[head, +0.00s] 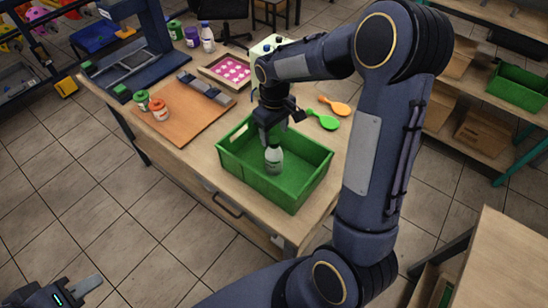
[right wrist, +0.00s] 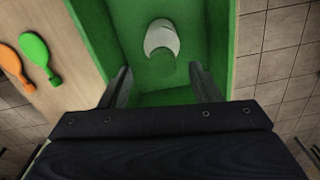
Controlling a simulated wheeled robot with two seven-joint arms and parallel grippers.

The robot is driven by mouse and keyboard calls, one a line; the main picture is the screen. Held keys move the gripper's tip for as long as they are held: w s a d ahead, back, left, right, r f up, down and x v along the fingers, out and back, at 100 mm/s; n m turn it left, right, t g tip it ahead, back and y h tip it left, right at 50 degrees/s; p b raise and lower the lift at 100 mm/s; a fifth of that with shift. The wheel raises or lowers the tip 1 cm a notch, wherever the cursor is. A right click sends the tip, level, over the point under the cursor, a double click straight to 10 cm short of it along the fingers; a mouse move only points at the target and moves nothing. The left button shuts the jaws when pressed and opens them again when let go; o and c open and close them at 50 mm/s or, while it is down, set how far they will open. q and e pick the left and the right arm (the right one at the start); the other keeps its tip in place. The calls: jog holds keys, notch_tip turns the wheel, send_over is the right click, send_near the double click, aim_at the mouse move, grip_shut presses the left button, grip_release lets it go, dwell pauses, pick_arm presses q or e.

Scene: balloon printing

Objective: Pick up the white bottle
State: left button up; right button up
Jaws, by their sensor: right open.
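In the right wrist view the bottle (right wrist: 161,40) is beyond the fingertips, near the upper middle, inside the crate (right wrist: 97,35). My right gripper (head: 281,127) is over the crate, close above and behind the bottle in the head view. Its fingers (right wrist: 161,85) are apart with nothing between them. My left gripper (head: 88,287) is at the bottom left corner, away from the table; its jaw gap cannot be made out.
Green and orange paddle-shaped things (head: 322,119) lie beside the crate. A board with jars (head: 160,110), a tray of pink items (head: 231,70) and more bottles (head: 207,38) are further back. The crate walls surround the bottle.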

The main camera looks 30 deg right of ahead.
aim_at(274, 140)
notch_tip(274, 140, down, 4)
jog(key=shift+a+f+p, duration=0.15)
jog(key=shift+f+p, duration=0.05)
jog(key=shift+p, duration=0.25)
jog(key=shift+c, duration=0.3)
grip_shut()
